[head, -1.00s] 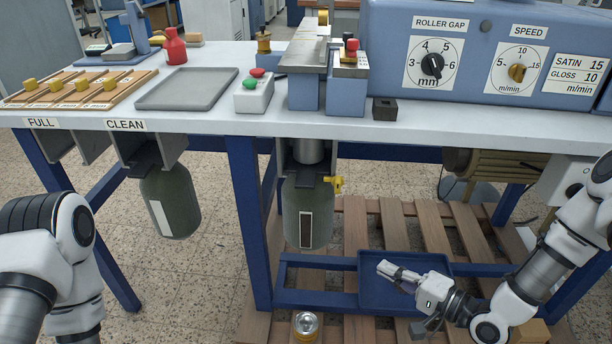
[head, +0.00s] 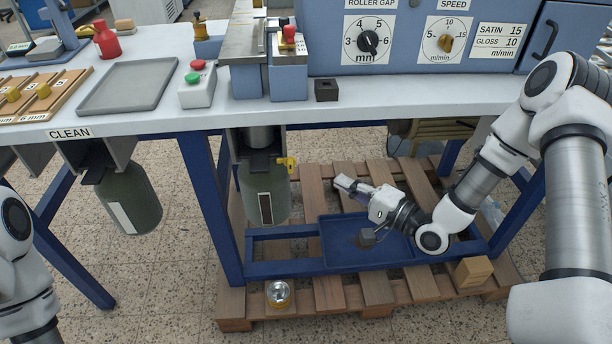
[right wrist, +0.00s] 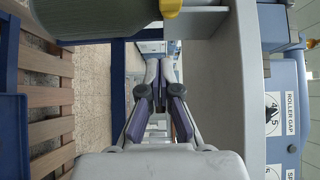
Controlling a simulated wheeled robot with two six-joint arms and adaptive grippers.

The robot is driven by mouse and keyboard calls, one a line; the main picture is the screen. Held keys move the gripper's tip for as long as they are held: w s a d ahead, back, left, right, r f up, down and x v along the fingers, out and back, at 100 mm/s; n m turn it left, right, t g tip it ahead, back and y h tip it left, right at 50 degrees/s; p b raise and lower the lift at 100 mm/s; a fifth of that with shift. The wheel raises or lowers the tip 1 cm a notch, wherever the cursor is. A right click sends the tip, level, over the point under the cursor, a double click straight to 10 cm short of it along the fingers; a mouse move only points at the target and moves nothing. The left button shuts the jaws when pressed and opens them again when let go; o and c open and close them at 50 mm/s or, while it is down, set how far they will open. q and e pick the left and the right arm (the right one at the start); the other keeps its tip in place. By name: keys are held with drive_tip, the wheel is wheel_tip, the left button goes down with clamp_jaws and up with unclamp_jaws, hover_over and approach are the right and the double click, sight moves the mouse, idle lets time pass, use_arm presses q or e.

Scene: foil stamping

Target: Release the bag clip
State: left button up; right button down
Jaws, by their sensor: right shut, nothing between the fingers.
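The yellow bag clip (head: 287,163) sits at the upper right of the dark green bag (head: 263,200), which hangs under the bench below a round metal spout. My right gripper (head: 343,182) is shut and empty, to the right of the clip and slightly lower, apart from it. In the right wrist view the gripper's fingers (right wrist: 160,72) are together, and part of the yellow clip (right wrist: 170,7) shows at the top edge beside the bag (right wrist: 95,18). My left arm shows at the left edge of the head view, but its gripper is out of frame.
A second green bag (head: 130,200) hangs at the left under the CLEAN label. The bench top (head: 410,98) is above my right gripper. Below are a blue tray (head: 335,255), a wooden pallet (head: 330,295), a can (head: 278,293) and a wooden block (head: 473,270).

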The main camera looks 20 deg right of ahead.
sight(287, 165)
drive_tip(key=w+a+b, duration=0.1)
drive_tip(key=w+a, duration=0.5)
drive_tip(key=shift+w+a, duration=0.15)
drive_tip(key=shift+a, duration=0.25)
drive_tip(key=shift+w+f, duration=0.1)
